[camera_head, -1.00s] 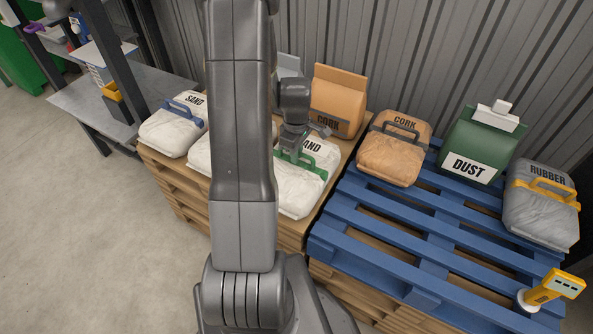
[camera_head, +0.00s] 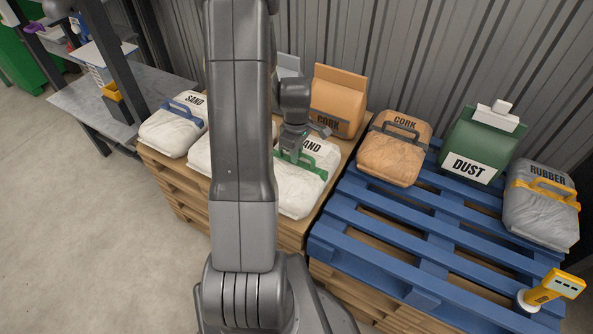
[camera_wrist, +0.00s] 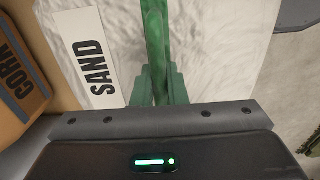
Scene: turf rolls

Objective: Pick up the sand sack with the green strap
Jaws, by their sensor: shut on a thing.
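The white sand sack with the green strap (camera_head: 299,196) lies at the right front of the wooden pallet stack, partly hidden behind my arm. In the wrist view its white side (camera_wrist: 215,60) and black SAND label fill most of the picture. The green strap (camera_wrist: 155,45) runs down between the fingers. My gripper (camera_wrist: 157,88) is shut on the green strap; it also shows over the sack in the head view (camera_head: 295,153). The sack appears to rest on the pallet.
A sand sack with a blue strap (camera_head: 173,131) and another white sack, mostly hidden by my arm, lie to the left. A blue pallet (camera_head: 385,226) on the right holds a cork sack (camera_head: 392,158), a green dust bag (camera_head: 469,151) and a rubber sack (camera_head: 540,216).

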